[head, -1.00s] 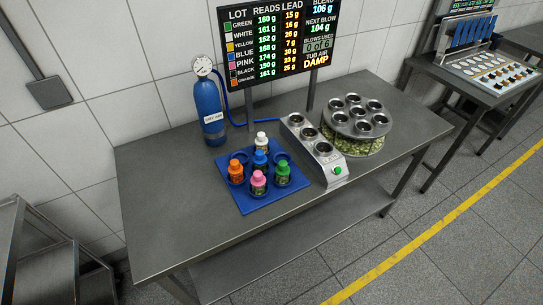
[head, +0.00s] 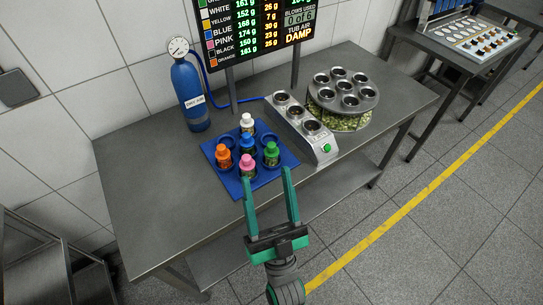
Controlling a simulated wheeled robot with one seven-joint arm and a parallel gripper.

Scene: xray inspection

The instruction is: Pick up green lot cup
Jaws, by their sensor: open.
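The green lot cup (head: 271,154), a small dark container with a green cap, stands upright at the right side of a blue tray (head: 284,176) on the metal table. My gripper (head: 267,183) is in the head view, with its two long green fingers spread apart and empty. The fingers point up the picture toward the tray. The left fingertip overlaps the tray close to the pink cup (head: 247,166); the right fingertip shows just below the green cup. I cannot tell the exact height of the fingers over the table.
An orange cup (head: 223,157), a blue cup (head: 248,145) and a white cup (head: 247,123) share the tray. A metal block with wells (head: 325,150) stands right of it, beside a round holder (head: 343,95). A blue gas cylinder (head: 190,95) stands behind. The table's left part is clear.

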